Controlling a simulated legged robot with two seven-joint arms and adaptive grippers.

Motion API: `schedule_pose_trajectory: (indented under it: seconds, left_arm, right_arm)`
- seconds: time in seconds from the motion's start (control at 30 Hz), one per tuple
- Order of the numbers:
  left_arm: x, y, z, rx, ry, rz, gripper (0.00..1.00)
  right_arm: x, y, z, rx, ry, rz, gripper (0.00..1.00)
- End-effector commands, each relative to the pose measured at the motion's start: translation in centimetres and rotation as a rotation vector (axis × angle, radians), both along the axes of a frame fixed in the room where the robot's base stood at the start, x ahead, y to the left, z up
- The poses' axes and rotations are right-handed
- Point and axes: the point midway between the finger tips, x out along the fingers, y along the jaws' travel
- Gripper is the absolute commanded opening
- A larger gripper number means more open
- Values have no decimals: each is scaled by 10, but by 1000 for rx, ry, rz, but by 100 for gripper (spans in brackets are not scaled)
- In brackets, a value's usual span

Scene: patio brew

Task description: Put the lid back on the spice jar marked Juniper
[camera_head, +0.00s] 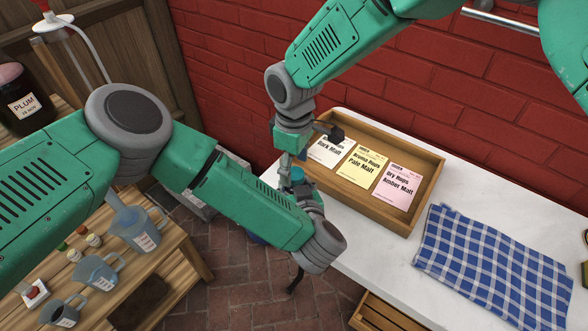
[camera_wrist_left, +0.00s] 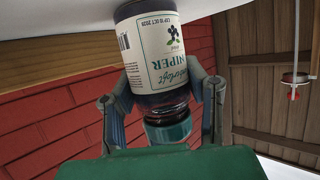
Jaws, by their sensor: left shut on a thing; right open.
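The spice jar (camera_wrist_left: 165,50) shows upside down in the left wrist view, dark glass with a pale label of which "NIPER" can be read. A teal lid (camera_wrist_left: 167,130) sits at the mouth end of the jar. Whether it is fully seated I cannot tell. In the head view the teal lid (camera_head: 297,173) shows just below my right gripper (camera_head: 285,165), which is open and mostly hidden. My left gripper (camera_wrist_left: 168,92) is shut on the jar, one finger on each side. In the head view its fingers are largely hidden behind my left arm.
A wooden tray (camera_head: 430,195) with several malt packets stands close to the right on the white counter (camera_head: 385,245). A blue checked cloth (camera_head: 490,265) lies further right. A wooden bench (camera_head: 190,262) at left holds jugs and small bottles. A brick wall (camera_head: 230,90) stands behind.

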Motion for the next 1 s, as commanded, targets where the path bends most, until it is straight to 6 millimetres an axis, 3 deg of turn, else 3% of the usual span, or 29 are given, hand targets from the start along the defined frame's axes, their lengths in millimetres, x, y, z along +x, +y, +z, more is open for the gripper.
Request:
schedule_pose_trajectory:
  seconds: [0.2,0.53,0.83,1.0]
  left_arm:
    - [0,1,0,0,0,1,0]
    - [0,1,0,0,0,1,0]
    - [0,1,0,0,0,1,0]
    - [0,0,0,0,0,1,0]
  right_arm:
    - [0,0,24,-1,0,2,58]
    - [-1,0,25,1,6,35,55]
    - [-4,1,49,6,18,487,55]
    - [-1,0,58,0,5,618,55]
